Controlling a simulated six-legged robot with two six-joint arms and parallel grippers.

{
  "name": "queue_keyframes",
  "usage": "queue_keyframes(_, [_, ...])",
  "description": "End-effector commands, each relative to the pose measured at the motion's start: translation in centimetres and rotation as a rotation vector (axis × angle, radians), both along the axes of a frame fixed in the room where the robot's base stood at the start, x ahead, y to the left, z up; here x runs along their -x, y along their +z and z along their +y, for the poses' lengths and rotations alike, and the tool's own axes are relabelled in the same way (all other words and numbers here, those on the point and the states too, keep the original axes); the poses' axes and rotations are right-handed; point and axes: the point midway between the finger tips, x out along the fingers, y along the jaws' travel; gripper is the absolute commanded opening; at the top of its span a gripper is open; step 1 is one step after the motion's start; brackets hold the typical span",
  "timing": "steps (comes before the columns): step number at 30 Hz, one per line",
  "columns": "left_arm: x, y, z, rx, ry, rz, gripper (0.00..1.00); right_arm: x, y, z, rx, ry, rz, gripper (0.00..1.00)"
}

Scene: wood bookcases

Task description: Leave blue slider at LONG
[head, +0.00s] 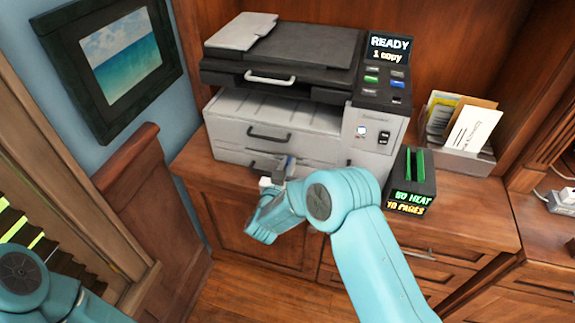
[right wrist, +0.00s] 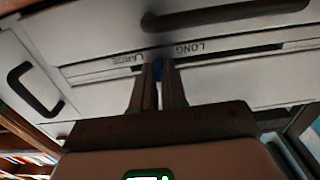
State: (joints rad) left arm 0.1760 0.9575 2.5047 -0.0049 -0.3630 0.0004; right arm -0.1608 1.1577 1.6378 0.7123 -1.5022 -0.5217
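The blue slider (right wrist: 158,71) is a small blue tab at the slot (right wrist: 225,60) on the front of the light grey printer (head: 228,127). In the right wrist view the printed words appear upside down: LARGE (right wrist: 127,58) is left of the slider and LONG (right wrist: 188,48) is right of it. The slider stands between the two words. My right gripper (right wrist: 158,78) has its dark fingers close together on either side of the slider, shut on it. In the head view my right gripper (head: 281,169) is at the lower printer drawer. My left gripper is out of view.
A black box with green slots (head: 412,178) stands right of the printer, beside a paper holder (head: 461,150). The wooden cabinet top (head: 205,168) has a clear strip at left.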

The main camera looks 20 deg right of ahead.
Motion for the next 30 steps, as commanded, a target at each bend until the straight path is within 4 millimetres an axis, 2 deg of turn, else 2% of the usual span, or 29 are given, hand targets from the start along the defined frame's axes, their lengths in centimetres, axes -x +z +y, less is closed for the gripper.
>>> queue_keyframes(7, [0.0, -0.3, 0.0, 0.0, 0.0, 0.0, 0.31, -0.1, -0.1, 0.1, 0.0, 0.001, -0.001, 0.0])
queue_keyframes(13, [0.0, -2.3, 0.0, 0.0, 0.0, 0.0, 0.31, -1.2, -0.3, 1.9, 0.0, 0.003, -0.005, 0.0])
queue_keyframes(21, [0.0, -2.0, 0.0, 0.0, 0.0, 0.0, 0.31, -1.3, 0.1, 2.0, 0.001, 0.001, -0.001, 0.0])
queue_keyframes(22, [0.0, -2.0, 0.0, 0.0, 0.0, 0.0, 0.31, -1.3, 0.1, 2.0, 0.001, 0.001, -0.001, 0.19])
queue_keyframes(24, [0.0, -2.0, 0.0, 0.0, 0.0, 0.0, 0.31, -1.3, 0.1, 2.0, 0.0, 0.0, 0.0, 0.38])
queue_keyframes(30, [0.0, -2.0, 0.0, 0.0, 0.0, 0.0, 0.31, -1.3, 0.0, 2.0, 0.0, 0.0, 0.0, 0.38])
